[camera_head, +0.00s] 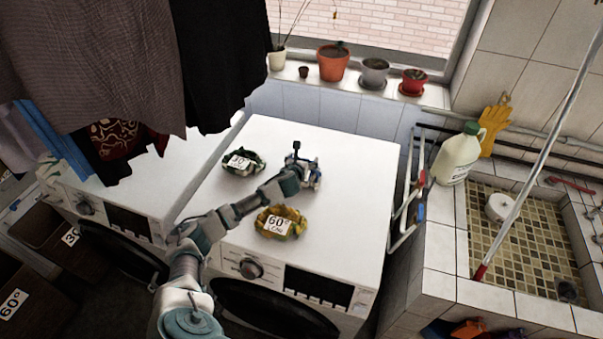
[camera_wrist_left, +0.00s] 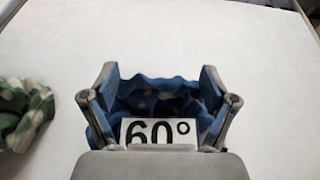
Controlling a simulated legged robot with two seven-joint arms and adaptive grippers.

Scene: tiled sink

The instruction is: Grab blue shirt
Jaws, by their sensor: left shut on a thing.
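The blue shirt is a crumpled blue cloth with pale spots and a white "60°" label. It shows between my fingers in the left wrist view (camera_wrist_left: 160,88). My left gripper (camera_head: 303,174) is on the white washing machine's top, toward the back, and shut on the shirt. Its two fingers (camera_wrist_left: 159,75) are on either side of the cloth in the wrist view. In the head view the gripper hides most of the shirt. The cloth's underside is hidden, so I cannot tell if it still touches the top. My right gripper is not in view.
A green-and-white cloth (camera_head: 243,161) lies left of the gripper. A yellow cloth labelled 60° (camera_head: 281,222) lies nearer the front. Dark clothes (camera_head: 110,60) hang at upper left. A white rack (camera_head: 407,195) and tiled sink (camera_head: 520,240) are at right. The machine's right side is clear.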

